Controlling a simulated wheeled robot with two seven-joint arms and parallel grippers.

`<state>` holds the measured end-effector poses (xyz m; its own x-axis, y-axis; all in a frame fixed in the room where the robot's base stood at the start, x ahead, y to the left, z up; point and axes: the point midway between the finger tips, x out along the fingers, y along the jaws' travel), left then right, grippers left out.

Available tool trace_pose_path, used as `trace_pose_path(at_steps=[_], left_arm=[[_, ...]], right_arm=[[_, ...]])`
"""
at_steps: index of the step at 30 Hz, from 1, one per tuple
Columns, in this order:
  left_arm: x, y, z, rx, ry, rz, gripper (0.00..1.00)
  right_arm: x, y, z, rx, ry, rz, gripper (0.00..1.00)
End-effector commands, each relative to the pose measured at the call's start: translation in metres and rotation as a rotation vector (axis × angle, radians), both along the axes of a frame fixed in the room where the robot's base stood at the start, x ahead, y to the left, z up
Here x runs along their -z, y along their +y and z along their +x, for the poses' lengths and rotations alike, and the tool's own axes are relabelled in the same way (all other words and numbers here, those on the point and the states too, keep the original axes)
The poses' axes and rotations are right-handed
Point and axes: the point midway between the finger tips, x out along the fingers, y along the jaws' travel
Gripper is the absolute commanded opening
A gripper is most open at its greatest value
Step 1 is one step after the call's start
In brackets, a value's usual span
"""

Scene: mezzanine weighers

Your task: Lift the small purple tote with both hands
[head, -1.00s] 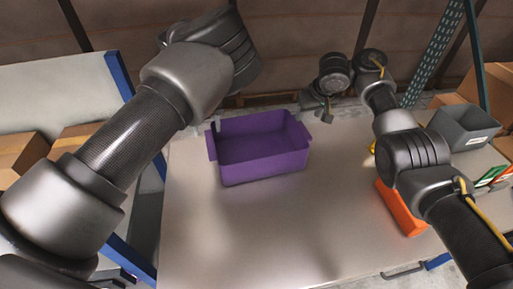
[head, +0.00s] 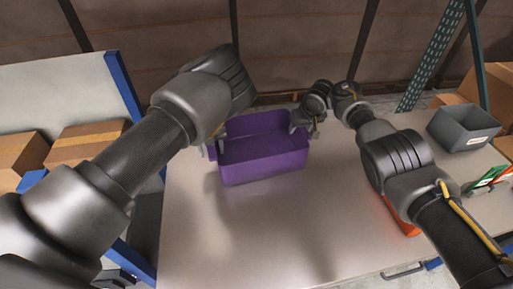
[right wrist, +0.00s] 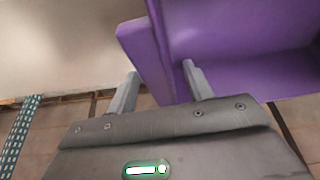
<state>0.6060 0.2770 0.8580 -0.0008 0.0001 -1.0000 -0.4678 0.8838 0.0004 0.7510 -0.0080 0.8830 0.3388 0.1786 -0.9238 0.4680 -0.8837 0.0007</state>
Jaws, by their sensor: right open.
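The small purple tote (head: 265,168) stands upright on the pale table in the head view. It is open at the top, and its visible inside looks empty. My right gripper (head: 308,128) is at the tote's right end, open. In the right wrist view its two fingers (right wrist: 160,84) stand apart, with the tote's purple end rim (right wrist: 148,58) between them; I cannot tell whether they touch it. My left gripper (head: 213,147) is at the tote's left end, mostly hidden behind my left arm. Only finger tips show, so its opening is unclear.
A grey bin (head: 463,130) stands at the table's right, near a green-edged item (head: 487,179). An orange object (head: 401,220) is partly hidden under my right arm. Cardboard boxes (head: 84,143) sit on the left shelf. The table's front middle is clear.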

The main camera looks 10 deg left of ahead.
Motion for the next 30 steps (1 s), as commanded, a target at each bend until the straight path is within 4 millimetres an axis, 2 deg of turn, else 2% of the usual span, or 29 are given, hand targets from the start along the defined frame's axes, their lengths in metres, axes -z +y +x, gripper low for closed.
trace_pose_path(at_steps=[3, 12, 15, 25, 30], left_arm=[[0.0000, 0.0001, 0.0000, 0.000, 0.000, 0.000, 0.50], [-0.0002, 0.0000, -0.0001, 0.000, 0.000, 0.000, 0.10], [-0.0002, 0.0000, -0.0001, 0.000, 0.000, 0.000, 0.00], [-0.0015, 0.0001, 0.0000, 0.000, 0.000, 0.000, 0.00], [-0.0094, 0.0001, 0.0002, 0.000, 0.000, 0.000, 0.00]], right_arm=[[-0.0002, 0.0002, -0.0001, 0.000, 0.000, 0.000, 0.50], [-0.0003, 0.0002, -0.0002, 0.000, 0.001, 0.000, 0.10], [-0.0003, 0.0002, -0.0002, 0.000, 0.001, 0.000, 0.00], [-0.0018, 0.0005, 0.0000, -0.001, -0.001, 0.000, 0.00], [-0.0098, 0.0004, 0.0001, -0.001, -0.001, 0.000, 0.00]])
